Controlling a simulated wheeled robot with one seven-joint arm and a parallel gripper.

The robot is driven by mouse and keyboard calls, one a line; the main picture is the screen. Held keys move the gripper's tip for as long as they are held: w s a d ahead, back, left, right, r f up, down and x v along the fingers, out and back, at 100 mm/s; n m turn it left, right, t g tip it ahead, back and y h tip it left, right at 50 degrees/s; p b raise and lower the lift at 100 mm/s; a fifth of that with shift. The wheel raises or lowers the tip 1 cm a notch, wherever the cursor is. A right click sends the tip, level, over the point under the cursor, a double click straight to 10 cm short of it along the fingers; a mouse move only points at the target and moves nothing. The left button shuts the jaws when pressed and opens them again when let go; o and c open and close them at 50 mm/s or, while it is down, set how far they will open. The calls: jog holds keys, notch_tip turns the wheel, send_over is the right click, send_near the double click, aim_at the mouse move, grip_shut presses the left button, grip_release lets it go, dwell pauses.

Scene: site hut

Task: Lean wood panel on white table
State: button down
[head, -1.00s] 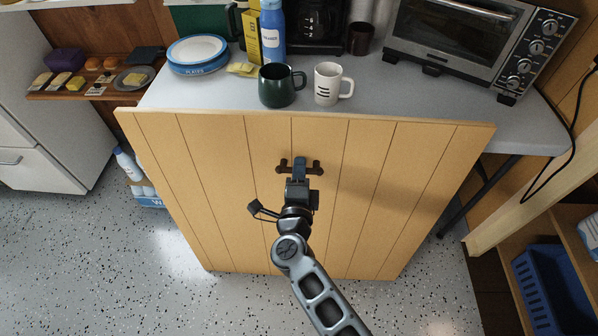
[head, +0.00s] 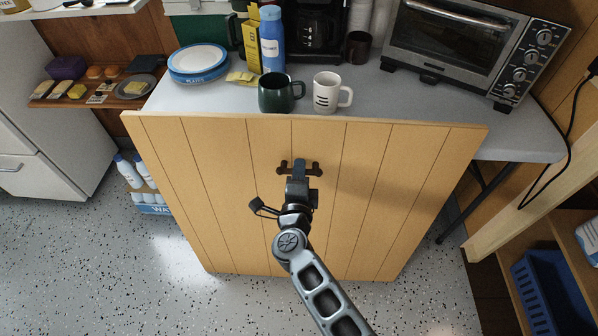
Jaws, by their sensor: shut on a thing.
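The wood panel (head: 220,190) is made of light vertical planks and stands in front of the white table (head: 410,98), its lower edge at the floor. Its top edge is close to the table's front edge; whether they touch I cannot tell. A dark handle (head: 315,168) sits on the panel's upper middle. My gripper (head: 299,168) is shut on this handle, and its fingertips are partly hidden by the gripper body. The panel hides most of the table's front and legs.
A green mug (head: 278,94) and a white mug (head: 325,94) stand near the table's front edge. Behind are plates (head: 198,60), a blue bottle (head: 272,42) and a toaster oven (head: 460,45). Water bottles (head: 140,180) stand left of the panel, a blue crate (head: 545,290) lower right.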

jog(key=shift+w+r+g+p, duration=0.1)
jog(key=shift+w+g+p, duration=0.3)
jog(key=shift+w, duration=0.7)
jog(key=c, duration=1)
grip_release()
jog(key=shift+c, duration=0.2)
jog(key=s+p, duration=0.2)
jog(key=s, duration=0.6)
jog(key=s+d+r+n+t+y, duration=0.15)
jog(key=s+d+n, duration=0.25)
jog(key=s+d, duration=0.55)
jog(key=s+d+r+n, duration=0.35)
jog(key=s+d, duration=0.45)
jog(key=s, duration=0.3)
jog(key=s+d+r+n+g, duration=0.1)
jog(key=s+d+r+n, duration=0.1)
jog(key=s+r+n, duration=0.3)
jog(key=s+d+r+n+g, duration=0.2)
jog(key=s+r+n, duration=0.4)
jog(key=s+r, duration=0.6)
jog(key=s+d+h, duration=0.1)
jog(key=s, duration=0.3)
jog(key=shift+s, duration=0.4)
